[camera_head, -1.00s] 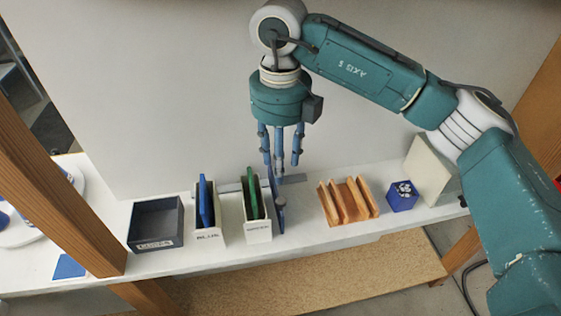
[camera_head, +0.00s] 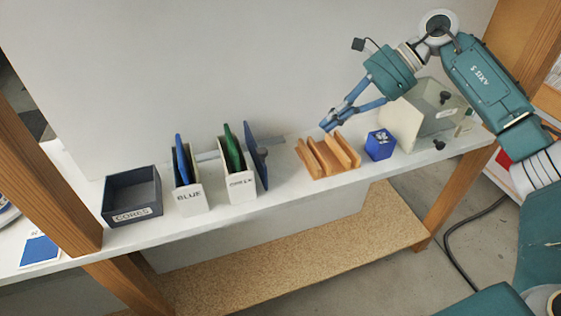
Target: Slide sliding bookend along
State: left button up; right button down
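The sliding bookend, which I take to be the upright blue plate (camera_head: 252,145) with a dark knob on its right side, stands just right of the white bin (camera_head: 242,188) that holds a green board (camera_head: 233,146). It is tilted in the picture. A pale rail (camera_head: 277,143) runs behind it and shows to its right. My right gripper (camera_head: 328,123) is well to the right of the bookend, above the back of the wooden rack, and does not touch the bookend. Its blue fingers converge at the tips with nothing visible between them. My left gripper is not in view.
A white BLUE bin (camera_head: 191,202) with a blue board and a dark CORDS box (camera_head: 148,214) stand to the left. A wooden slotted rack (camera_head: 329,170), a blue cube (camera_head: 380,150) and a pale-fronted box (camera_head: 400,124) stand to the right. Shelf between bookend and rack is clear.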

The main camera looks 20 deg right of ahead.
aim_at(266, 151)
pick_arm(q)
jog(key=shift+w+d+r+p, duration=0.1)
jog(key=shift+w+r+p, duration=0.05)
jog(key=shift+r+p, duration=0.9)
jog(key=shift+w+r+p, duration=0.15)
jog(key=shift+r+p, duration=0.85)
jog(key=shift+p, duration=0.05)
pick_arm(e)
jog(key=w+a+r+x, duration=0.1)
jog(key=a+r+x, duration=0.1)
jog(key=x, duration=1)
jog(key=shift+f, duration=0.2)
jog(key=shift+s+a+b, duration=0.1)
jog(key=shift+a+b, duration=0.35)
jog(key=shift+a, duration=1.6)
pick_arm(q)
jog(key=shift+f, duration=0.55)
pick_arm(e)
jog(key=shift+d, duration=0.1)
